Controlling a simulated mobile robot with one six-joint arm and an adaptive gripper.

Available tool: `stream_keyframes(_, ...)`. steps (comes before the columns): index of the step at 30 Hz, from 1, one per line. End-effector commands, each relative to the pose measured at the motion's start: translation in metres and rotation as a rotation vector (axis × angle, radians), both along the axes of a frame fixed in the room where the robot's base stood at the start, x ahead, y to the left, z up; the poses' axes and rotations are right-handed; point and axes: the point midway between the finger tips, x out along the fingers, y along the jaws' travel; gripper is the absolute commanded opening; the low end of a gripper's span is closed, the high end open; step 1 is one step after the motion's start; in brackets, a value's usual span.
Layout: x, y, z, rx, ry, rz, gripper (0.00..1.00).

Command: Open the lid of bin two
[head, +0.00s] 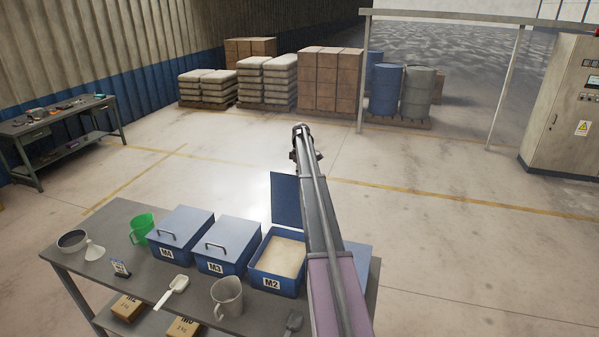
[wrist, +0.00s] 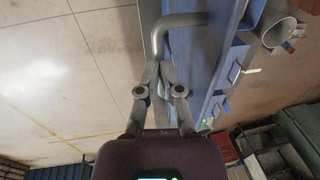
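Bin two is the blue bin marked M2 (head: 268,283), filled with pale powder (head: 283,257). Its blue lid (head: 285,200) stands raised, roughly upright, at the bin's far edge; my arm hides its right part. My gripper (head: 302,130) is beyond the lid at the far end of my arm. In the wrist view, the lid's grey bent handle (wrist: 157,38) runs down between the fingertips of my gripper (wrist: 161,72), which look closed around it. The blue lid surface (wrist: 183,62) is just right of them.
Closed bins M3 (head: 228,244) and M4 (head: 180,234) stand left of M2. A metal jug (head: 227,298), white scoop (head: 173,290) and green jug (head: 142,228) are on the grey table (head: 128,211). Another blue bin (head: 357,258) is partly hidden behind my arm. The floor beyond is clear.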

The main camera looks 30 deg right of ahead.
Motion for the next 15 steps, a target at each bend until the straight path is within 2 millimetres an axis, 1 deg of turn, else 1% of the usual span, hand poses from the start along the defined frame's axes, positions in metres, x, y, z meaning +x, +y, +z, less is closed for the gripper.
stream_keyframes(1, -0.0166, -0.0025, -0.0085, -0.007, 0.025, -0.007, 0.26)
stream_keyframes(2, -0.0165, -0.0027, -0.0086, -0.007, 0.025, -0.007, 0.35)
stream_keyframes(3, -0.0168, -0.0030, -0.0085, -0.007, 0.025, -0.007, 0.47)
stream_keyframes(6, -0.0197, -0.0035, -0.0081, -0.008, 0.017, -0.006, 0.50)
stream_keyframes(9, -0.0208, -0.0025, -0.0076, -0.008, 0.011, -0.003, 0.48)
stream_keyframes(15, -0.0201, -0.0036, -0.0058, -0.008, 0.007, 0.001, 0.48)
